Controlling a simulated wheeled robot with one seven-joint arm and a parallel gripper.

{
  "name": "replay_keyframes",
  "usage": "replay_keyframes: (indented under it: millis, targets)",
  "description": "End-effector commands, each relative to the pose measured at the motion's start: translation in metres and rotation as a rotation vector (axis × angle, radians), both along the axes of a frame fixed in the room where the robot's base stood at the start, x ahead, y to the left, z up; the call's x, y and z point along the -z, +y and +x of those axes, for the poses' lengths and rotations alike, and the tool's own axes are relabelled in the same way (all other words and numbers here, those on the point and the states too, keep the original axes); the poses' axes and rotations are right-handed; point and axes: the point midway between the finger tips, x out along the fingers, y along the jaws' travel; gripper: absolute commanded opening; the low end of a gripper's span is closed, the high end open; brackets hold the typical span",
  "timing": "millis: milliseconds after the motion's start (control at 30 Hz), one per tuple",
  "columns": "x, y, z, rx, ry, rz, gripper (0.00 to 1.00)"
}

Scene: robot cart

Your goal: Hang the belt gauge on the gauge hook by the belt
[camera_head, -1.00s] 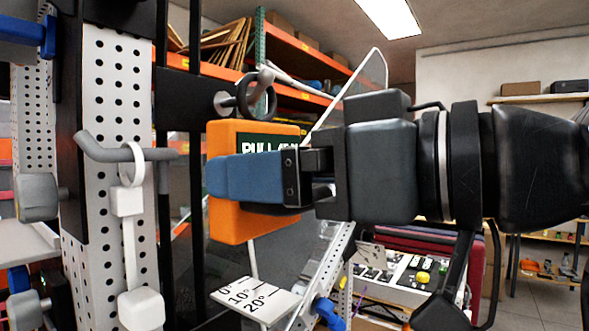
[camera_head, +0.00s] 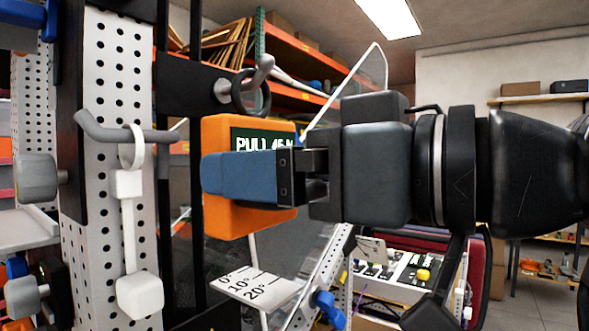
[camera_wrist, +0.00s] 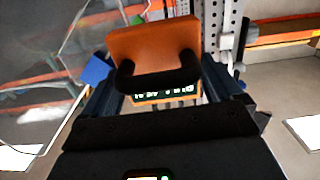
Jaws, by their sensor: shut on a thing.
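The belt gauge (camera_head: 222,222) is an orange box with a dark green display reading "PULL 45 N" and a black loop belt (camera_head: 250,110) on top. My gripper (camera_head: 225,178) is shut on the box, its blue finger across the front. In the wrist view the orange box (camera_wrist: 150,45) is between my fingers (camera_wrist: 160,90), with the black belt (camera_wrist: 160,78) arching across it. The grey gauge hook (camera_head: 264,64), with an upturned tip, is just above the box. The belt overlaps the hook arm in the head view; I cannot tell if it is around it.
A second grey hook (camera_head: 95,130) on the perforated white post (camera_head: 105,60) at left carries a white hanging piece (camera_head: 138,296) by a ring. A white plate with angle marks (camera_head: 255,288) is below the gauge. A clear panel (camera_head: 365,82) stands behind my gripper.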

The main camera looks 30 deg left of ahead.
Motion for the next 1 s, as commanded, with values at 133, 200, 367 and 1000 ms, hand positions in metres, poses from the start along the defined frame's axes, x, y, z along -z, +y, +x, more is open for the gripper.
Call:
replay_keyframes:
  millis: [133,200,367,1000]
  targets:
    - [0.006,0.000,0.001,0.000,0.004,0.002,0.37]
    - [0.006,0.000,0.001,0.001,0.005,0.001,0.37]
    - [0.006,0.000,0.002,0.001,0.005,0.001,0.94]
    - [0.003,-0.044,-0.004,0.005,0.000,0.007,1.00]
